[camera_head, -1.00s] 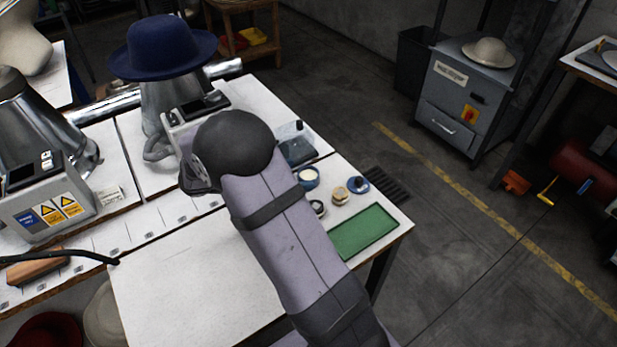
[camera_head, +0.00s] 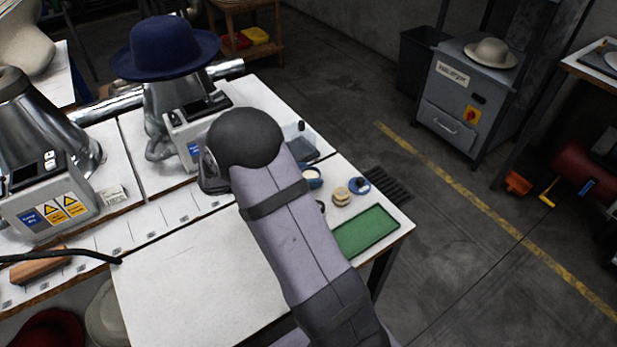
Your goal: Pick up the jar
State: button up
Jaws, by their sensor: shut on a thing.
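Several small round containers stand at the right end of the white bench. One is a blue-sided jar with a pale top (camera_head: 312,177), partly covered by my arm. A small cream and tan jar (camera_head: 341,197) stands to its right, beside a round blue item (camera_head: 359,185). A dark-rimmed round container (camera_head: 321,206) shows only as a sliver at my arm's edge. I cannot tell which one the task means. My arm crosses the bench, its dark rounded joint towards the back. My gripper is hidden behind the arm, so its hold does not show.
A green tray (camera_head: 366,231) lies at the bench's right corner. A blue hat (camera_head: 165,48) sits on a metal former at the back left, beside a control box (camera_head: 197,122). The white front board (camera_head: 190,290) is clear left of my arm.

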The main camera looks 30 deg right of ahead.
jog(key=shift+r, duration=0.15)
notch_tip(320, 180, up, 15)
jog(key=w+a+n+t+p, duration=0.1)
jog(key=w+a+n+p, duration=0.15)
jog(key=p, duration=1.15)
jog(key=w+a+f+n+t+y+p, duration=0.1)
jog(key=w+a+f+n+t+p, duration=0.2)
jog(key=w, duration=0.5)
jog(key=shift+m+t, duration=0.3)
jog(key=shift+m, duration=0.15)
jog(key=shift+w+a+f+p, duration=0.1)
jog(key=shift+f+p, duration=0.3)
jog(key=shift+f, duration=1.85)
jog(key=shift+a+f+p, duration=0.1)
jog(key=shift+f+p, duration=0.25)
jog(key=shift+f, duration=2.4)
jog(key=shift+f, duration=0.2)
